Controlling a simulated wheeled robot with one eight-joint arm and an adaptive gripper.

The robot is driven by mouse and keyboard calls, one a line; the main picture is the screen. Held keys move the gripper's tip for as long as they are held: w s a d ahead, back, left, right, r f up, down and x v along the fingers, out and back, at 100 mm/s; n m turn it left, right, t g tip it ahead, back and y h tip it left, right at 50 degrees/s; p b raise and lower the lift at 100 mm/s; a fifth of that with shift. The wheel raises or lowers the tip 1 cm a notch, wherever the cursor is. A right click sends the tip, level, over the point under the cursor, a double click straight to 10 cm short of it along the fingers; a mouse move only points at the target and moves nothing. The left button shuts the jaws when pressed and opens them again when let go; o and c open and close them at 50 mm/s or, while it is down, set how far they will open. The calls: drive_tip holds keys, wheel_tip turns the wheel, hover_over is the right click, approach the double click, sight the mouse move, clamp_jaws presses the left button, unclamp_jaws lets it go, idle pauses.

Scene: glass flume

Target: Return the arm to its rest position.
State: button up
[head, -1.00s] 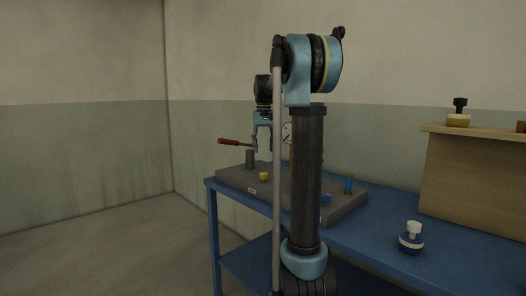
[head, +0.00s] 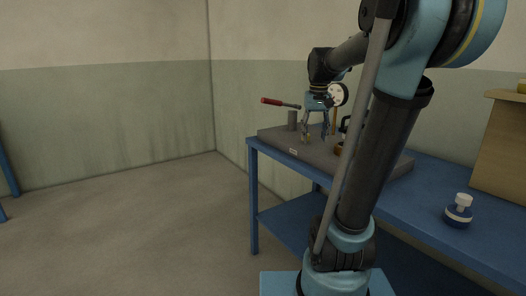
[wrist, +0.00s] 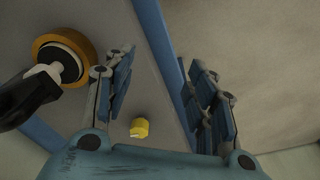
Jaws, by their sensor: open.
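My gripper (head: 316,140) is open and empty. It points down above the front of the grey block (head: 271,134) on the blue table. My arm leans to the right in the head view, partly hiding the block. In the wrist view my gripper (wrist: 163,75) has its two blue-padded fingers well apart, with nothing between them. A small yellow piece (wrist: 139,127) shows below the fingers there.
A red-handled lever (head: 278,102) and a grey cylinder (head: 292,120) stand beside my gripper, and a dial (head: 337,95) behind it. A brass-rimmed black part (wrist: 63,58) is near the left finger. A blue-and-white bottle (head: 458,211) stands right. Floor (head: 130,220) is clear left.

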drive_tip(key=s+f+t, duration=0.1)
drive_tip(key=s+f, duration=2)
drive_tip(key=shift+s, duration=0.25)
drive_tip(key=shift+f, duration=0.1)
drive_tip(key=shift+w+f, duration=0.2)
drive_tip(key=shift+w, duration=0.2)
drive_tip(key=shift+c, duration=0.2)
idle(2.4)
